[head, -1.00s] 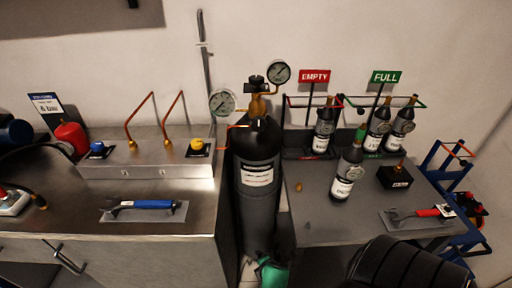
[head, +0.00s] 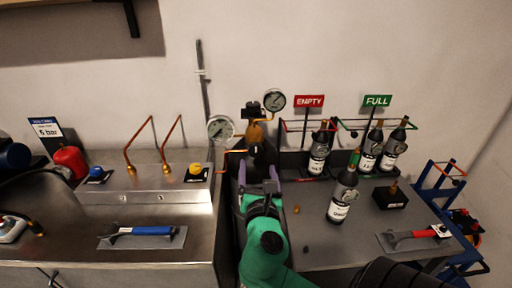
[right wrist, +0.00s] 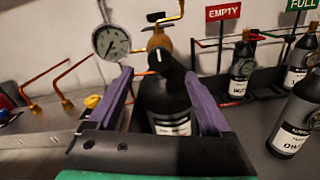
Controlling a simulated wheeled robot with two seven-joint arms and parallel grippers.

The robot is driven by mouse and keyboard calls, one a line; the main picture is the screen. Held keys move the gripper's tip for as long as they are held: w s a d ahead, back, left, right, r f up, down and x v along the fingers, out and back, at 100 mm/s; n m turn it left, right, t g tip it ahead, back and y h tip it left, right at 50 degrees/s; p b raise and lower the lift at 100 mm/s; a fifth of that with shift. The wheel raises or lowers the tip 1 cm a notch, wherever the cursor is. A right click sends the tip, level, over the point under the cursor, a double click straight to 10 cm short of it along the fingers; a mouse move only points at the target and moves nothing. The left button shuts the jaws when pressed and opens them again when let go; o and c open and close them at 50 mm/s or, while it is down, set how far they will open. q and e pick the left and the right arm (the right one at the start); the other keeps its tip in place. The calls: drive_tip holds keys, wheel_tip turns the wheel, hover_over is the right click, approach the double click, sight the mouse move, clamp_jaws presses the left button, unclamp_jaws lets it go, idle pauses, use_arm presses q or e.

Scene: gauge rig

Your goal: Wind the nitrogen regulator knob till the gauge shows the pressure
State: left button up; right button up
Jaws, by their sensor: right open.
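The black nitrogen cylinder (right wrist: 160,105) stands between two benches, with a brass regulator (head: 255,132) on top. A round black knob with a white mark (right wrist: 160,60) faces me on the regulator. One white gauge (head: 220,129) sits left of it and another (head: 274,100) sits above right; their readings are too small to tell. A card (head: 45,128) at far left appears to read 5 bar. My right gripper (head: 258,170) is open in front of the cylinder; in the right wrist view its fingers (right wrist: 157,76) lie either side of the knob, apparently not touching it.
Copper tubes, a blue knob (head: 96,173) and a yellow knob (head: 196,170) are on the left bench. An upright bottle (head: 342,196) stands right of my right arm, with more bottles (head: 395,148) in racks behind. A red-handled tool (head: 412,236) lies at right.

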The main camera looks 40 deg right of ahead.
sight(256, 151)
drive_tip(key=p+x, duration=0.1)
drive_tip(key=x, duration=0.8)
drive_tip(key=shift+w+d, duration=0.2)
drive_tip(key=shift+d, duration=0.05)
clamp_jaws()
